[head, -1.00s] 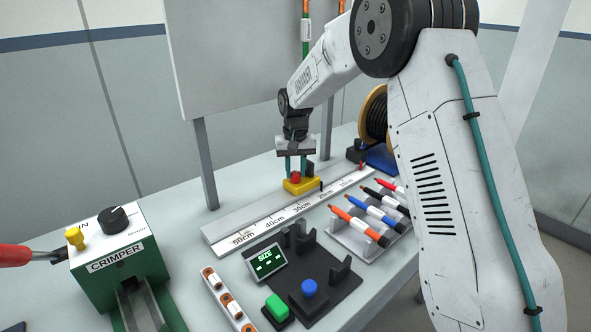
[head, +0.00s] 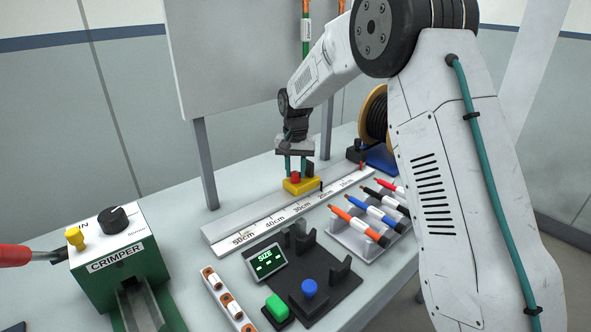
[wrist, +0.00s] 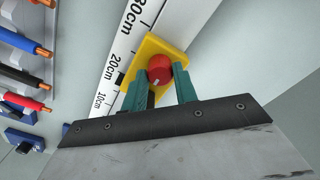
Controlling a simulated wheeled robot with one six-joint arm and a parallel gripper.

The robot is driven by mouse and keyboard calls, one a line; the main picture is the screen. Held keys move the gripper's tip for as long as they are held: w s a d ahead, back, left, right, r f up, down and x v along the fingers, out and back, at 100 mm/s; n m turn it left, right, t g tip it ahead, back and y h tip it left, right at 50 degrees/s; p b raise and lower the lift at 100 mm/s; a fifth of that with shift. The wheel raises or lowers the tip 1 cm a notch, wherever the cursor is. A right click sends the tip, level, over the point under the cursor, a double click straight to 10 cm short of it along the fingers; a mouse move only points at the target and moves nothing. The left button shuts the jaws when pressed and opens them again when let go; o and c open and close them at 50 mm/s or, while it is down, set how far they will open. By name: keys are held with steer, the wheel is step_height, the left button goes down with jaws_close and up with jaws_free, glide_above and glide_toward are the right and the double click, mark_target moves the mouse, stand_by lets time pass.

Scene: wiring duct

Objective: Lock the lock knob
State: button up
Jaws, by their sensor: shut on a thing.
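The red lock knob (head: 295,179) sits on a yellow slider block (head: 301,187) on the white ruler rail (head: 262,226), near the 20cm to 30cm marks. In the wrist view the red knob (wrist: 160,69) has a small pale mark on its near side, and the yellow block (wrist: 152,46) surrounds it. My gripper (head: 295,172) points down over the block. Its teal fingers (wrist: 164,82) stand on either side of the red knob and are shut on it. The fingertips hide part of the knob's sides.
The crimper (head: 118,258) stands left; a cable spool (head: 374,117) is behind.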

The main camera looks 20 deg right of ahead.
mark_target(295, 173)
steer(key=o, duration=1)
steer(key=shift+r, duration=0.15)
step_height(295, 173, up, 8)
steer(key=shift+f, duration=0.15)
steer(key=s+d+r+n, duration=0.1)
steer(key=s+r, duration=0.1)
steer(key=s, duration=1.3)
steer(key=s+d+r+n+t, duration=0.1)
steer(key=s+r+n, duration=0.1)
steer(key=s, duration=1.3)
steer(key=s+d+r+n, duration=0.1)
steer(key=s+r, duration=0.1)
steer(key=s, duration=1.4)
steer(key=shift+r+n, duration=0.1)
steer(key=shift+n, duration=0.2)
